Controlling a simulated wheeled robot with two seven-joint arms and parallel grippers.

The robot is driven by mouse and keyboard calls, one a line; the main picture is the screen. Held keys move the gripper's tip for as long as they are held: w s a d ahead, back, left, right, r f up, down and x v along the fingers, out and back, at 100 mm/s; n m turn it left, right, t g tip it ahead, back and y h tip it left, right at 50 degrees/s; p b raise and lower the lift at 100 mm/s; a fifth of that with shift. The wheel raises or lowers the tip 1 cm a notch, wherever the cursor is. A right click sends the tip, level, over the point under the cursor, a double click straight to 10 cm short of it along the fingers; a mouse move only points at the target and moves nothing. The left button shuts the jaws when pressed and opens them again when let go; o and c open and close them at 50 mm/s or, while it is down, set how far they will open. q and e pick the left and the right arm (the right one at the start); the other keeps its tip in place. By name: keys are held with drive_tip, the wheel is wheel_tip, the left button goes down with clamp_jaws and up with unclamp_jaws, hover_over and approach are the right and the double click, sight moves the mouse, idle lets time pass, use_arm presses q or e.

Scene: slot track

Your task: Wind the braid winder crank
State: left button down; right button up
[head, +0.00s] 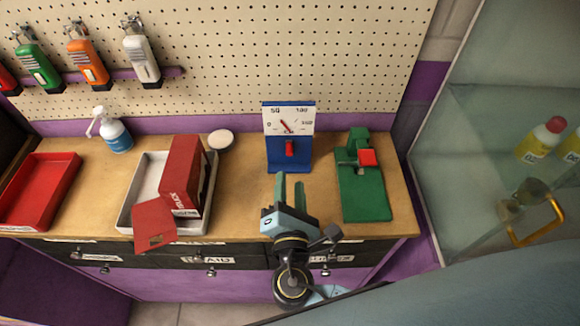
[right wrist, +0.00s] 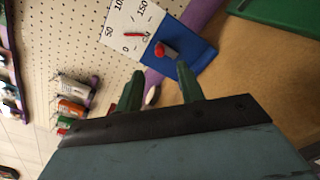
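A green stand (head: 365,198) is on the right of the workbench. It has an upright post at the back and a grey arm with a red block (head: 367,157); it may be the braid winder with its crank. Part of its green base also shows at the top right of the right wrist view (right wrist: 285,14). My right gripper (head: 290,180) is open and empty, in front of a blue dial stand and left of the green stand. In the right wrist view its two green fingers (right wrist: 160,70) are apart with nothing between them. My left gripper is not in view.
The blue stand (head: 275,156) has a white dial and a red lever. A grey tray (head: 127,209) holds a red box (head: 184,170). A red tray (head: 40,190), a pump bottle (head: 117,137) and a white disc (head: 221,139) are left. A glass cabinet (head: 470,150) stands right.

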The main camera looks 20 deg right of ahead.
drive_tip(key=v, duration=0.4)
drive_tip(key=shift+s, duration=0.15)
drive_tip(key=shift+s, duration=0.1)
idle(0.3)
